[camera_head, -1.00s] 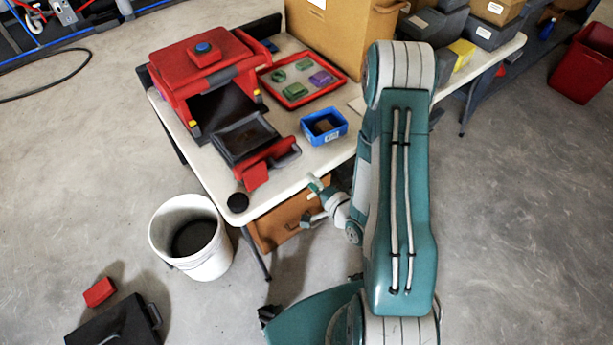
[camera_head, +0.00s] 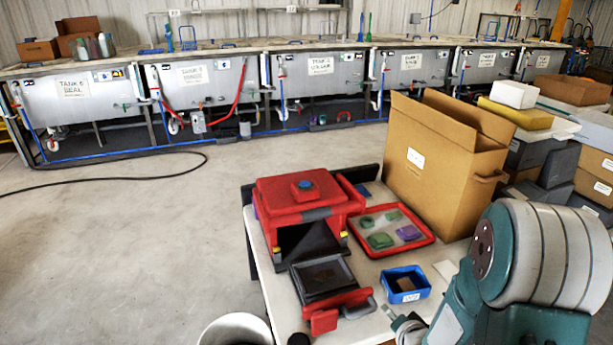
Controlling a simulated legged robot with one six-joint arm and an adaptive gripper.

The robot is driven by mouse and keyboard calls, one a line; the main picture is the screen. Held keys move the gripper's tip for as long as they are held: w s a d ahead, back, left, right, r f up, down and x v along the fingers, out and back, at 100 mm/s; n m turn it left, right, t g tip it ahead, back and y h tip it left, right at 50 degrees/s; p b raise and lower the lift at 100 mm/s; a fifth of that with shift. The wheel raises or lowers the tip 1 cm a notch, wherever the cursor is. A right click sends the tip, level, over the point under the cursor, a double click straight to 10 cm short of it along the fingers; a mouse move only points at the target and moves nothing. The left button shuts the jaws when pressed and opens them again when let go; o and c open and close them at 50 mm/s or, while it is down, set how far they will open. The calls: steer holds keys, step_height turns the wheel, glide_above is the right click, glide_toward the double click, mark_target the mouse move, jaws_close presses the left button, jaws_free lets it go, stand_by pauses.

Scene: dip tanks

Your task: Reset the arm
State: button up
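My arm (camera_head: 545,255) is folded at the lower right, its large grey joint in front of the table's right side. My gripper (camera_head: 398,322) shows only in part at the bottom edge, beside the table's front edge. One finger points up and left; the other is mostly cut off by the picture edge. The fingers were spread with nothing between them in the earlier view, and I see nothing held now.
A white table (camera_head: 262,262) bears a red machine (camera_head: 305,200) with an open front drawer, a red tray (camera_head: 428,238), a blue bin (camera_head: 407,283) and a big cardboard box (camera_head: 435,165). A white bucket (camera_head: 235,328) stands left.

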steer(key=s+r+n+g+h, duration=0.2)
steer(key=r, duration=0.5)
steer(key=s+r+n+g+h, duration=0.1)
steer(key=s+r+n, duration=0.15)
steer(key=r, duration=0.45)
steer(key=s+a+r+n+g, duration=0.1)
steer(key=s+r, duration=0.3)
steer(key=s, duration=0.4)
steer(key=s+a+r+n+g, duration=0.2)
steer(key=s+a+r+n, duration=0.1)
steer(key=s, duration=0.5)
step_height(320, 180, up, 2)
steer(key=shift+s+a+r+y, duration=0.2)
steer(key=shift+a+y, duration=0.2)
steer(key=shift+a, duration=0.1)
